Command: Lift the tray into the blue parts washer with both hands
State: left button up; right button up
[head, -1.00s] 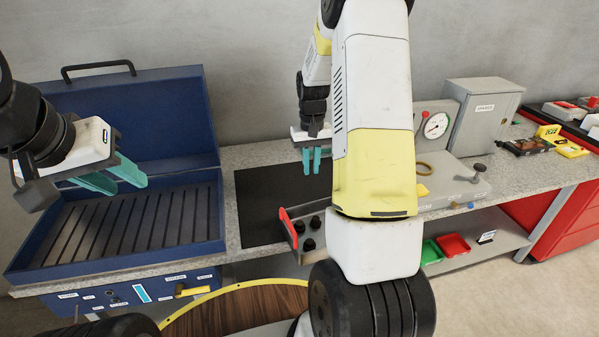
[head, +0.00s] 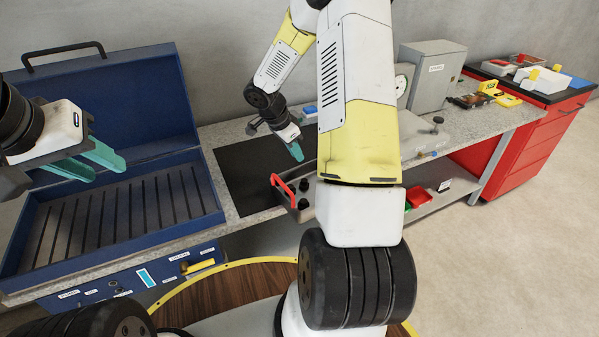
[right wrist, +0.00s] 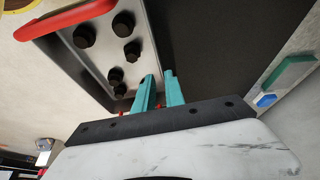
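The grey metal tray (head: 306,214) with a red handle (head: 283,189) and several black parts sits at the bench's front edge, right of the dark mat. My right arm link hides its right part in the head view. The tray (right wrist: 110,50) also shows in the right wrist view. My right gripper (head: 297,152) is tilted above the tray's back side; its teal fingers have a narrow gap, near the tray's side wall. Contact cannot be told. The blue parts washer (head: 115,262) stands left with its lid up and its slatted basin empty. My left gripper (head: 97,164) is open and empty above the basin.
The dark mat (head: 240,170) on the bench is clear. A grey cabinet (head: 434,75), a gauge (head: 403,82) and a grey block (head: 432,138) stand farther right. A red drawer cabinet (head: 525,140) is at the far right. Small bins sit on the lower shelf.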

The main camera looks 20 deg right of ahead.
aim_at(302, 166)
jog(key=x, duration=0.7)
jog(key=shift+f, duration=0.4)
grip_shut()
jog(key=shift+w+r, duration=0.1)
jog(key=shift+r, duration=0.15)
dwell(1.1)
